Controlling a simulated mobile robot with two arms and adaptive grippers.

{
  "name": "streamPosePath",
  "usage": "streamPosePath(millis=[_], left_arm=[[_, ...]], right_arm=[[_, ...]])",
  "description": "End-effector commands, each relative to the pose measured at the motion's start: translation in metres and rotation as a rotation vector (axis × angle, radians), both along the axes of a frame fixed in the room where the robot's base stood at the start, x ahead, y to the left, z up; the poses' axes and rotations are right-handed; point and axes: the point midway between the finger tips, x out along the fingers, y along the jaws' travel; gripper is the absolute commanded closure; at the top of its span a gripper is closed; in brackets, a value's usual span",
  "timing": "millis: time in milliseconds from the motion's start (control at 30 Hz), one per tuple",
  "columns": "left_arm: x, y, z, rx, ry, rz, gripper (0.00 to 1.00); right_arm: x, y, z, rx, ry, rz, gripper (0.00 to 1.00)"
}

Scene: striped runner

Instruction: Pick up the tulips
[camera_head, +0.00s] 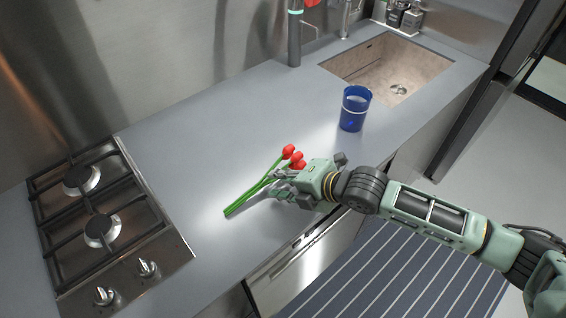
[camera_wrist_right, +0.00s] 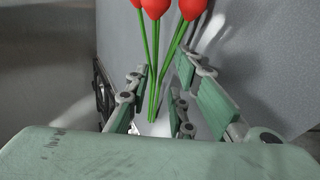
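The red tulips (camera_head: 262,183) lie on the grey counter as a small bunch, green stems toward the lower left and red heads toward the upper right. My right gripper (camera_head: 277,188) reaches over the counter from the right and is at the stems. In the right wrist view the tulips (camera_wrist_right: 153,65) show with red heads at the top edge, and their stems run down between the spread fingers of my right gripper (camera_wrist_right: 165,105). Gaps show between the fingers and the stems, so it is open. My left gripper is not in view.
A blue cup (camera_head: 354,109) stands on the counter (camera_head: 190,130) near the sink (camera_head: 388,68). A gas hob (camera_head: 105,225) is at the left. A faucet (camera_head: 295,35) rises at the back. The counter between hob and tulips is clear. A striped runner (camera_head: 390,275) lies on the floor.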

Motion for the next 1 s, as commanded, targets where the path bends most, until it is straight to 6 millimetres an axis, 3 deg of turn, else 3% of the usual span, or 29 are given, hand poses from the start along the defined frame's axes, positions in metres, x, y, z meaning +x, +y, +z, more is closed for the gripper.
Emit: streamPosePath(millis=[200,533,800,1000], left_arm=[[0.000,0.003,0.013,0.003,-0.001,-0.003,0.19],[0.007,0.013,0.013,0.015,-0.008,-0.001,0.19],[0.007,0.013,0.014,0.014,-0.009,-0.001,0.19],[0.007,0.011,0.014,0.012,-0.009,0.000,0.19]], right_arm=[[0.013,0.022,-0.014,0.001,0.001,0.000,0.78],[0.016,0.026,-0.020,0.001,-0.001,0.000,0.78],[0.016,0.026,-0.020,0.000,0.000,0.000,1.00],[0.016,0.026,-0.020,0.000,0.000,0.001,1.00]])
